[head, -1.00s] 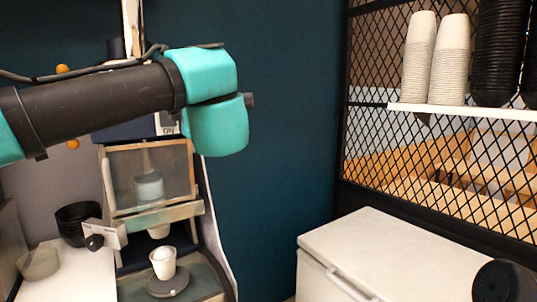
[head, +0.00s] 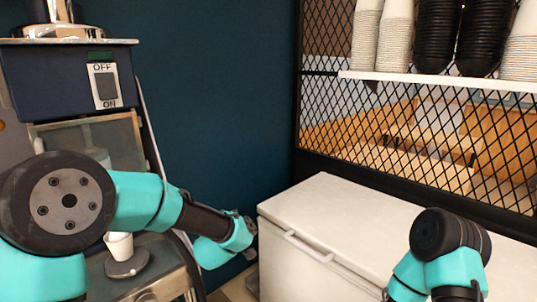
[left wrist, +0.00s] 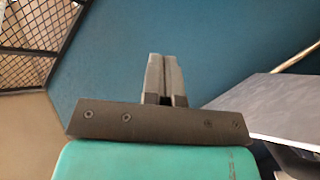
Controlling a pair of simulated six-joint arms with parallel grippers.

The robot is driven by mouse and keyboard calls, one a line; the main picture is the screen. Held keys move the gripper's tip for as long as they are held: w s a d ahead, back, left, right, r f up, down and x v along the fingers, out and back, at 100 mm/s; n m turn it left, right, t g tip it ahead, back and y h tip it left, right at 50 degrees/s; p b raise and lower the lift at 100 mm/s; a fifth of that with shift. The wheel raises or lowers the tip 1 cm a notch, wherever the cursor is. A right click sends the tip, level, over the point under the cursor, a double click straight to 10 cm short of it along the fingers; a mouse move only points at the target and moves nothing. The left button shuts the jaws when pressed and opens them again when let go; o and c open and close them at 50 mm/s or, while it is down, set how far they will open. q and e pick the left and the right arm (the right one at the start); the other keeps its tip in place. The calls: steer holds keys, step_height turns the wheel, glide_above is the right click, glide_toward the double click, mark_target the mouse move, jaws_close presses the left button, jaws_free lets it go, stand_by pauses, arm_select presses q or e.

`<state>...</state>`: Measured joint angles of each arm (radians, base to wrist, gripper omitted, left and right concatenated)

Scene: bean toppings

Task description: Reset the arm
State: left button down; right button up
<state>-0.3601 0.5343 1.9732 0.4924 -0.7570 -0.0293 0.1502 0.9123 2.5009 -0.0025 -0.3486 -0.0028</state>
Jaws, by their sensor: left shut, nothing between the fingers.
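My left arm (head: 145,200) is folded low at the left of the head view, in front of the machine. Its gripper cannot be made out there. In the left wrist view my left gripper (left wrist: 164,75) is shut, its two grey fingers side by side with nothing between them, against the blue wall. Part of my right arm (head: 450,265) shows at the lower right of the head view; its gripper is out of view.
A machine with an OFF/ON switch (head: 104,86) stands at the left. A white cup (head: 119,245) sits on its round stand. A white chest (head: 340,235) stands at the right. Cup stacks (head: 382,40) fill a shelf (head: 440,81) by a mesh screen (head: 340,120).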

arm_select(q)
steer(key=s+f+m+g+h, duration=0.15)
steer(key=s+f+g, duration=0.35)
steer(key=f, duration=0.9)
steer(key=s+f+m+g+h, duration=0.1)
steer(key=s+f+m+g, duration=0.2)
steer(key=s+f, duration=0.7)
steer(key=s+a+f+g, duration=0.3)
steer(key=s+a+f, duration=0.2)
steer(key=s+f, duration=0.3)
steer(key=s+a+f+g, duration=0.3)
steer(key=s+a+f, duration=0.3)
steer(key=s+f, duration=0.2)
steer(key=shift+s+g, duration=0.4)
steer(key=shift+s, duration=0.45)
steer(key=shift+a, duration=0.1)
